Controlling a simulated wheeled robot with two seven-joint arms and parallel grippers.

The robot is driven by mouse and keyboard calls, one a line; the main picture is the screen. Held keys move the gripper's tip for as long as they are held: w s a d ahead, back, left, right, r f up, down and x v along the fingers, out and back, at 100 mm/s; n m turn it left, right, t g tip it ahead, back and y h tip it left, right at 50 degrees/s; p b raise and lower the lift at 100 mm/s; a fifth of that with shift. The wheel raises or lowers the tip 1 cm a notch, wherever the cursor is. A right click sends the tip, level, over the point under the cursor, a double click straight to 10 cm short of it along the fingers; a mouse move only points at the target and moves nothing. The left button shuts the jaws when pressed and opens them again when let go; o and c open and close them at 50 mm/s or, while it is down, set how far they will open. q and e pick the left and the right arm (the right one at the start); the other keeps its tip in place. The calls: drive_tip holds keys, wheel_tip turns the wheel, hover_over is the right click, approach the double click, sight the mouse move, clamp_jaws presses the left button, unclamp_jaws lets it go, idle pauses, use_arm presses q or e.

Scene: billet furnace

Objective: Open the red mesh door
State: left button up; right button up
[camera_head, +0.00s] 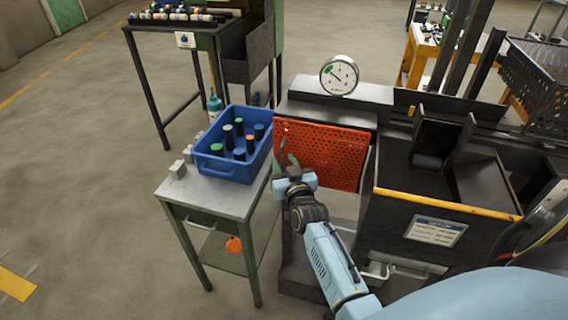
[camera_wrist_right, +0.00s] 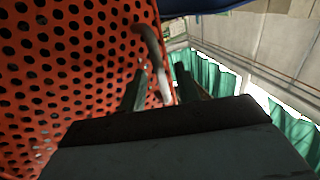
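The red mesh door (camera_head: 328,158) hangs upright on the front of the dark machine, just right of the blue bin. Its perforated panel also fills the left of the right wrist view (camera_wrist_right: 65,70). A grey bar handle (camera_wrist_right: 150,50) stands out from the panel near its edge. My right gripper (camera_head: 286,162) is at the door's left edge. In the right wrist view its two fingers (camera_wrist_right: 160,92) are spread, with the handle's lower end between them. Gaps show on both sides of the handle, so the grip looks open. My left gripper is not in view.
A blue bin (camera_head: 225,172) with several cylinders stands on a small metal table (camera_head: 200,199), close left of the door. A round gauge (camera_head: 339,75) sits above the door. A dark yellow-edged box (camera_head: 385,226) stands to the right. Floor at left is free.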

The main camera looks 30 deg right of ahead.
drive_tip(key=shift+w, duration=0.1)
drive_tip(key=shift+c, duration=0.4)
clamp_jaws()
